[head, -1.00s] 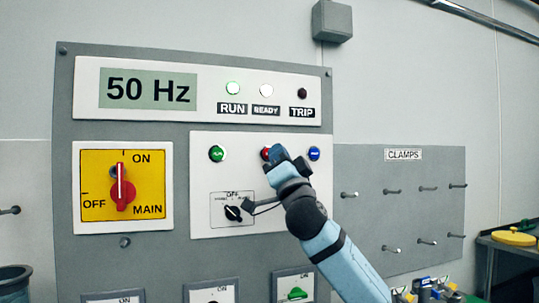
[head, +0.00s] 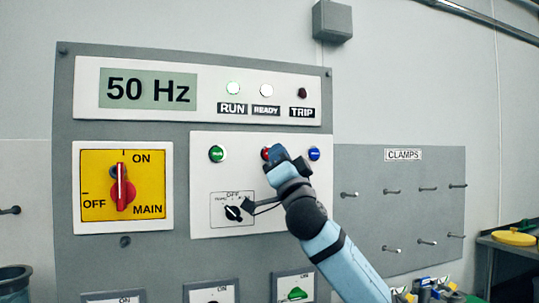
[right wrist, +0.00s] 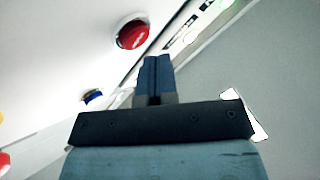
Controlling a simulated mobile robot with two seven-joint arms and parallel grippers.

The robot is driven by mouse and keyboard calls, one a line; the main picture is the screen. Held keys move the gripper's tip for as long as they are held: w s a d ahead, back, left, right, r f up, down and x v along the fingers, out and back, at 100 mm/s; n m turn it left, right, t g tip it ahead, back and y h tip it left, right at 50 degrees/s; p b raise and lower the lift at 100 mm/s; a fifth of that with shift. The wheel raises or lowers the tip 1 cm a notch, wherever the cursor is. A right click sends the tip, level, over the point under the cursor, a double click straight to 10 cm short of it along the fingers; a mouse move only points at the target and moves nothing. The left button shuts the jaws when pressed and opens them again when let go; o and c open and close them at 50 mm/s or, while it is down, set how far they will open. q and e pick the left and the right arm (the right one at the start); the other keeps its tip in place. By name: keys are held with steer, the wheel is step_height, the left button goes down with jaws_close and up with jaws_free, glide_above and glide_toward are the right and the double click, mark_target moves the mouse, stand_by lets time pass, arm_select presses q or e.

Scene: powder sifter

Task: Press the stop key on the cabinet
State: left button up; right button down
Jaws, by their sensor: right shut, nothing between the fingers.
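The red stop key (head: 265,153) is on the white key panel of the cabinet (head: 180,255), between a green key (head: 217,153) and a blue key (head: 314,153). My right gripper (head: 277,153) is shut and empty in front of the panel, partly hiding the red key. In the right wrist view the shut fingertips (right wrist: 155,62) lie just below and right of the red key (right wrist: 132,34), with a gap between them in the picture. I cannot tell their distance from the panel. My left gripper is not in view.
The display (head: 148,89) reads 50 Hz. The RUN lamp (head: 233,88) glows green, READY (head: 266,90) is white, and TRIP (head: 302,93) is dark. A small selector (head: 233,213) sits below the keys. Pegs stick out of the clamps board (head: 400,210) at right.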

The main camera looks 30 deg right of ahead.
steer(key=shift+w, duration=0.1)
steer(key=shift+w, duration=0.35)
steer(key=shift+w+d+b, duration=0.2)
steer(key=shift+w+b, duration=0.15)
steer(key=shift+b, duration=0.05)
stand_by(0.8)
steer(key=shift+s, duration=0.15)
steer(key=shift+s+a, duration=0.2)
steer(key=shift+s, duration=0.45)
steer(key=shift+s+a, duration=0.2)
steer(key=shift+s, duration=0.6)
steer(key=shift+s+a, duration=0.2)
steer(key=shift+s, duration=0.6)
steer(key=shift+s+a, duration=0.2)
steer(key=shift+s, duration=0.6)
